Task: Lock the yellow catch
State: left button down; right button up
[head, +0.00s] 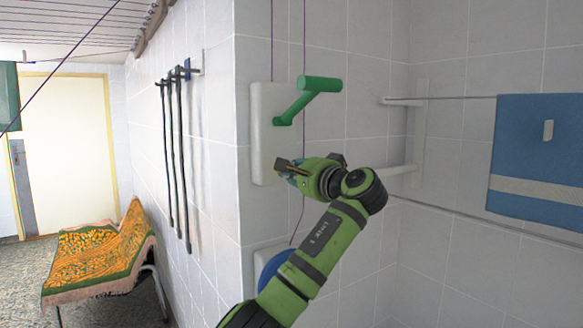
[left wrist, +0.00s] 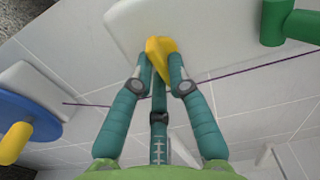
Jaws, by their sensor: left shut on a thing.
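The yellow catch (left wrist: 160,48) sits at the edge of a white wall plate (left wrist: 190,20) in the left wrist view. My left gripper (left wrist: 160,72) is shut on it, with a teal finger on each side. In the head view my left gripper (head: 290,169) is at the lower part of the same white plate (head: 262,140), and the catch is mostly hidden by the fingers. My right gripper is in neither view.
A green crank handle (head: 320,84) sticks out of the plate above my gripper. A blue wheel (head: 272,268) is below; its yellow knob (left wrist: 14,143) shows in the wrist view. Purple cords run along the wall. A blue towel (head: 540,150) hangs at right.

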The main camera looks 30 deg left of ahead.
pick_arm(q)
jog(key=shift+m, duration=0.6)
jog(key=c, duration=1.2)
grip_release()
jog(key=v, duration=1.2)
